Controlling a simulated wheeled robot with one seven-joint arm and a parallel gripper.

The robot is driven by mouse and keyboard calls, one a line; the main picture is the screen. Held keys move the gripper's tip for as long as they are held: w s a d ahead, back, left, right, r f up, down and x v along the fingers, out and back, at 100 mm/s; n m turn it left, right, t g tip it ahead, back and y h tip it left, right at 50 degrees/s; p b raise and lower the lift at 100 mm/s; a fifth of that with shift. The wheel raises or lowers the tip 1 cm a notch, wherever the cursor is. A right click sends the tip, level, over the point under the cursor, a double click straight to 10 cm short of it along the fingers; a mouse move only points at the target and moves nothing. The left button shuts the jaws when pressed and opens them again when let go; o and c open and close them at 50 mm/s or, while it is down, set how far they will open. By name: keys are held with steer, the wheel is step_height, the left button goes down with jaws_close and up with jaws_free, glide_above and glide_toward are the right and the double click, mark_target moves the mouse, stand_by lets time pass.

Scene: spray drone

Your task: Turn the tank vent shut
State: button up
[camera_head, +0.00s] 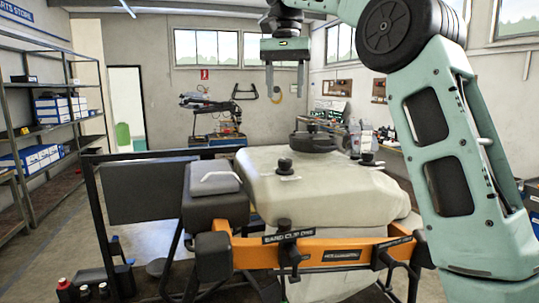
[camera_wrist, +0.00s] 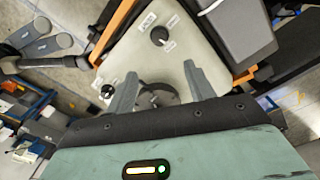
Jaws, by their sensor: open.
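The pale tank (camera_head: 340,190) stands upright in a frame in front of me. A small black knob (camera_head: 284,166) sits on its near left shoulder; in the wrist view this knob (camera_wrist: 160,36) has white labels on two sides, too small to read. A second black knob (camera_head: 367,159) stands at the right, with a label beside it in the wrist view (camera_wrist: 107,91). I cannot tell for sure which knob is the vent. My gripper (camera_head: 285,86) is open and empty, pointing down, well above the tank. In the wrist view its fingertips (camera_wrist: 160,72) straddle the line toward the large cap.
The large black cap (camera_head: 312,142) rises from the tank top. An orange clamp bar (camera_head: 330,252) crosses the tank's front. Shelving (camera_head: 50,130) stands at far left. The air above the tank is clear.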

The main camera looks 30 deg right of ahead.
mark_target(285, 160)
step_height(285, 160, down, 17)
steer(key=shift+d+f, duration=0.1)
steer(key=shift+d, duration=0.05)
stand_by(0.5)
steer(key=shift+p, duration=0.3)
steer(key=c, duration=1)
